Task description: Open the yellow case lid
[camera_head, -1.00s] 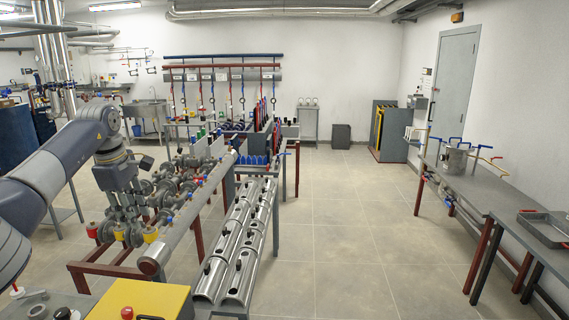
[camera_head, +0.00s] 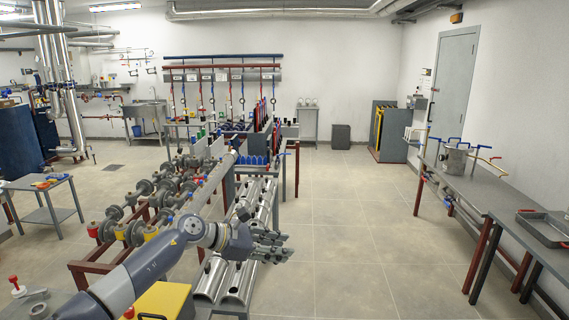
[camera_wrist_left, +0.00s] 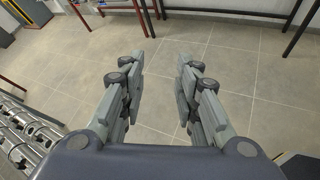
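The yellow case (camera_head: 170,298) is at the bottom left of the head view, cut off by the lower edge. Its lid looks shut, and a dark handle (camera_head: 150,316) shows at its front. My left arm crosses in front of part of the case. My left gripper (camera_head: 284,246) is beyond the case and to its right, apart from it, above the metal half-pipes. In the left wrist view the left gripper (camera_wrist_left: 163,68) is open and empty, its fingers spread over bare floor. My right gripper is not in view.
Shiny metal half-pipes (camera_head: 238,284) lie right of the case, below the left gripper. A pipe rack with valves (camera_head: 130,230) stands behind. A red button (camera_head: 15,280) is at far left. The tiled floor (camera_head: 350,230) to the right is clear.

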